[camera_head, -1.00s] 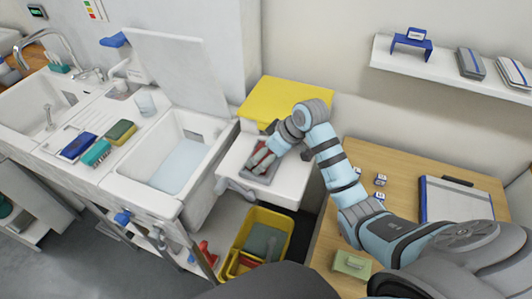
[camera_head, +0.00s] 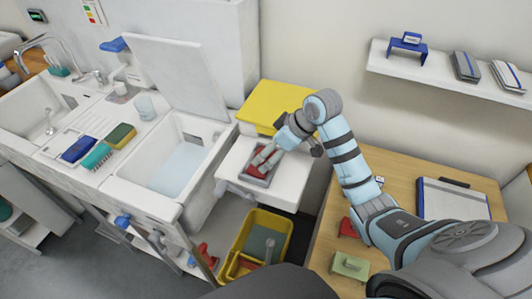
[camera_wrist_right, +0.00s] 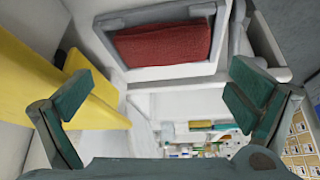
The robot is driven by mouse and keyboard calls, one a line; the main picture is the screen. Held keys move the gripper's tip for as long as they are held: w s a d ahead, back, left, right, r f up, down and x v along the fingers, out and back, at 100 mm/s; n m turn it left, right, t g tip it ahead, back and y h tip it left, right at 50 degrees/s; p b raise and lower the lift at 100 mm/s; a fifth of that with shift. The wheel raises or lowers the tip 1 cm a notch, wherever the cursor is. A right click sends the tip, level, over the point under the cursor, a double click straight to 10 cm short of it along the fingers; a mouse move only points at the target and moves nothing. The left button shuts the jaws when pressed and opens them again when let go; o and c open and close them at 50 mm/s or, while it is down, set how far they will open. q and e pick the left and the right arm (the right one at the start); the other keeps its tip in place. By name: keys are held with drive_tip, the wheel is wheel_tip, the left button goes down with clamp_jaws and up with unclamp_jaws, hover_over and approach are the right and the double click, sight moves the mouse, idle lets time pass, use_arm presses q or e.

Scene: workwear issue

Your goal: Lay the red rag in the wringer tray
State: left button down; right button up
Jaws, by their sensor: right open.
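The red rag (camera_wrist_right: 163,45) lies folded inside the grey-rimmed wringer tray (camera_wrist_right: 160,14) in the right wrist view, flat on its bottom. In the head view the tray (camera_head: 246,181) sits on a white surface right of the basin, and only a little of the rag's red shows past my fingers. My right gripper (camera_head: 265,160) hovers over the tray. In the wrist view my right gripper (camera_wrist_right: 160,88) has its green-padded fingers wide apart, with nothing between them and the rag beyond. My left gripper is out of view.
A yellow lid (camera_head: 275,104) stands behind the tray. A yellow bucket (camera_head: 238,262) is below it. A white basin (camera_head: 207,195) with water is to the left. On the wooden table (camera_head: 403,172) are a red item (camera_head: 348,228), a green block (camera_head: 350,264) and a clipboard (camera_head: 453,200).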

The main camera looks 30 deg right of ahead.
drive_tip(key=v, duration=0.7)
drive_tip(key=shift+p, duration=0.4)
